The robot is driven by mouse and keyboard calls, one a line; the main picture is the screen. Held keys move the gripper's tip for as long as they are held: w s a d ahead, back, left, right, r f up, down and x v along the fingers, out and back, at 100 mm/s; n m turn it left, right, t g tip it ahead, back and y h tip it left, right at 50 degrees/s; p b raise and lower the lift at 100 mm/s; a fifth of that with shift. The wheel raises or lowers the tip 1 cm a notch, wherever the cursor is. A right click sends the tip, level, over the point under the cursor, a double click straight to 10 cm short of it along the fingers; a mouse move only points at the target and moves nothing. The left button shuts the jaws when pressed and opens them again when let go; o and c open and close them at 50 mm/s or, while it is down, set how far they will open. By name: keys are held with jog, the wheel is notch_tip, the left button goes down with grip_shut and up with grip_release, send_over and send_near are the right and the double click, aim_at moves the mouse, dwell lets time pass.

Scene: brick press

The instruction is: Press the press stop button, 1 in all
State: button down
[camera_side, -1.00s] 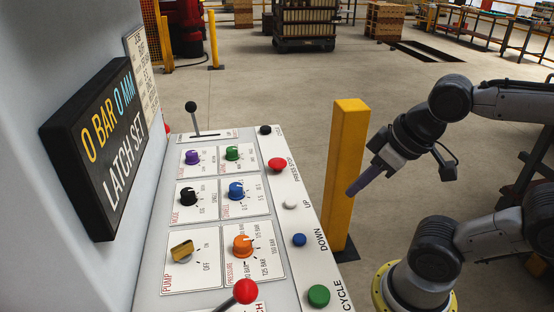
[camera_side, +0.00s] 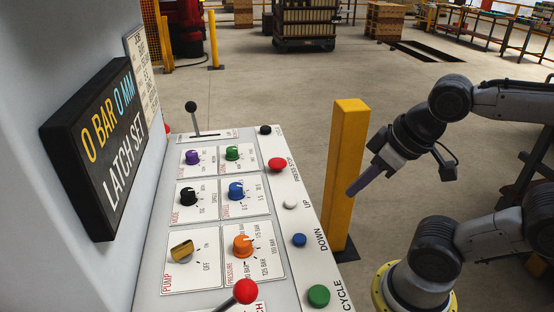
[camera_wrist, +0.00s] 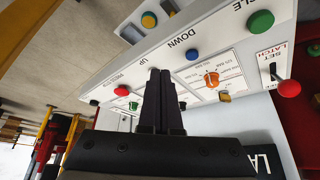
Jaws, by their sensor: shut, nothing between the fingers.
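The red press stop button (camera_side: 278,164) is on the right strip of the sloping control panel, beside the "PRESS STOP" lettering. It stands up from the panel. It also shows in the wrist view (camera_wrist: 122,90), left of my fingers. My gripper (camera_side: 352,191) is shut and empty. In the side view it is in the air to the right of the panel, in front of the yellow post, apart from the button. In the wrist view the closed fingers (camera_wrist: 160,74) cover part of the panel. The display (camera_side: 100,150) reads "0 BAR 0 MM" and "LATCH SET".
Along the same strip are a black button (camera_side: 265,130), white UP button (camera_side: 290,205), blue DOWN button (camera_side: 300,240) and green CYCLE button (camera_side: 319,295). Several knobs and two levers, one with a red ball (camera_side: 245,291), stand on the panel. A yellow post (camera_side: 346,150) stands beside it.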

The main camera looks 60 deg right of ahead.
jog(key=w+r+m+t, duration=0.2)
jog(key=w+r+m, duration=0.1)
jog(key=w+r, duration=0.25)
jog(key=m+t+h, duration=0.1)
jog(key=m, duration=0.7)
send_over(280, 162)
notch_tip(280, 162, down, 3)
jog(key=shift+f, duration=4.45)
jog(key=shift+f, duration=0.2)
